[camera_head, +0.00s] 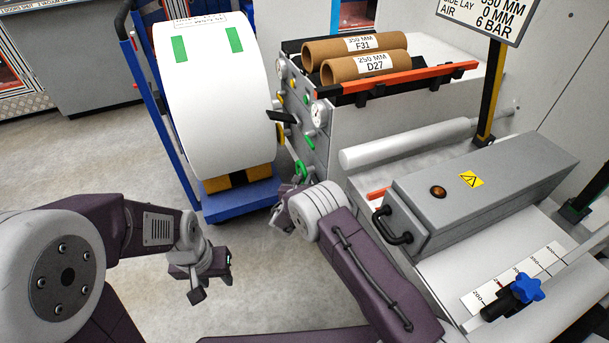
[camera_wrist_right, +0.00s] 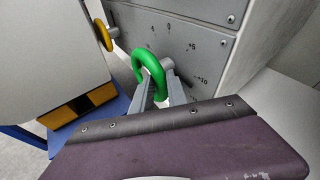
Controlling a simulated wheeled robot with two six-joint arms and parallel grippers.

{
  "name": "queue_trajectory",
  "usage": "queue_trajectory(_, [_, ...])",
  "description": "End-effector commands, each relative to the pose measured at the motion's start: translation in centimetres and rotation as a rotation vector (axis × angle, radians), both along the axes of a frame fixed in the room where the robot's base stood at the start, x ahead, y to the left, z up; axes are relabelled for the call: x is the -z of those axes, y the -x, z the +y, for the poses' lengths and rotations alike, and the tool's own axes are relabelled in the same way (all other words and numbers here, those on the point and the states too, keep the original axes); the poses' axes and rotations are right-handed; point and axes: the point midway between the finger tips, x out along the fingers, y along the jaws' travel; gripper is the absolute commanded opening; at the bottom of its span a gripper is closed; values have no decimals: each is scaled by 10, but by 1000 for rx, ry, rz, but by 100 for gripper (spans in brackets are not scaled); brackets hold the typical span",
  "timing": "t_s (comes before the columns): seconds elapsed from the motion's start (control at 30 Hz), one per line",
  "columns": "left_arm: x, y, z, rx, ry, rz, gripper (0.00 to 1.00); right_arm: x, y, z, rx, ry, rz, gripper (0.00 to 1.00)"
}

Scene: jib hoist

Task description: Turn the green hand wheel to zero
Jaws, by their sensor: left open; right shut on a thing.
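The green hand wheel (camera_wrist_right: 148,68) sits on the grey machine panel in the right wrist view. Its rim passes between the two fingers of my right gripper (camera_wrist_right: 160,92), which is shut on it. A printed scale (camera_wrist_right: 193,43) with 0, +5 and +10 curves around the wheel. I cannot clearly make out a pointer against it. In the head view the green wheel (camera_head: 300,169) shows low on the machine's end panel, just above my right gripper (camera_head: 288,198), whose fingers are mostly hidden there. My left gripper (camera_head: 214,282) is open and empty above the floor.
A large white roll (camera_head: 215,90) on a blue trolley (camera_head: 240,200) stands left of the panel. A yellow wheel (camera_wrist_right: 103,35) is beside the green one. A grey box with a black handle (camera_head: 393,226) lies right of my right arm. Floor is clear around my left gripper.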

Motion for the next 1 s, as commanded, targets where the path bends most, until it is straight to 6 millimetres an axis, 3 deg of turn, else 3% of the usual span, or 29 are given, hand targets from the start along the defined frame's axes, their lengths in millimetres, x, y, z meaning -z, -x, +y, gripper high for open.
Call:
queue_trajectory(0.03, [-10,0,0,0,0,0,41,-9,-2,-2,6,6,22,0])
queue_trajectory(0.33, [-28,0,0,0,0,0,41,-13,-5,0,6,53,163,0])
queue_trajectory(0.97, [-32,0,0,0,0,0,41,-14,-8,0,5,73,210,0])
queue_trajectory(1.0, [-32,0,0,0,0,0,41,-14,-8,0,5,73,210,24])
